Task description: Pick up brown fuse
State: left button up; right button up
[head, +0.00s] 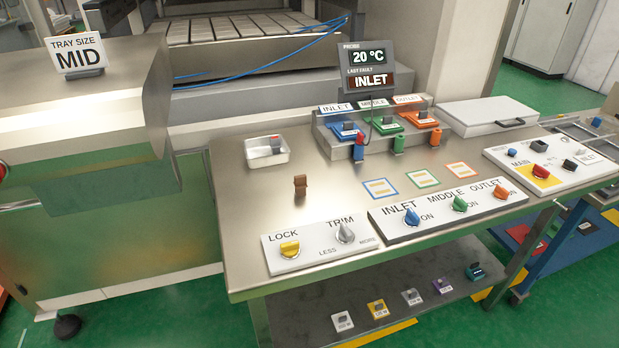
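The brown fuse (300,185) stands by itself on the bare steel table top (330,215), left of the coloured cards and behind the LOCK and TRIM panel. It is small and brown, and nothing touches it except the table. Neither of my grippers shows in the head view.
A white tray (267,152) with a small grey part stands behind the fuse. The LOCK/TRIM panel (318,248) and the INLET/MIDDLE/OUTLET knob panel (446,210) line the front edge. The fuse holder block (385,135) and display (368,70) stand at the back. The surface around the fuse is clear.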

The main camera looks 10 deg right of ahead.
aim_at(300, 184)
jog(key=i+l+u, duration=0.15)
jog(key=i+l, duration=0.25)
jog(key=i+l+u, duration=0.2)
jog(key=i+l, duration=0.15)
jog(key=l, duration=0.15)
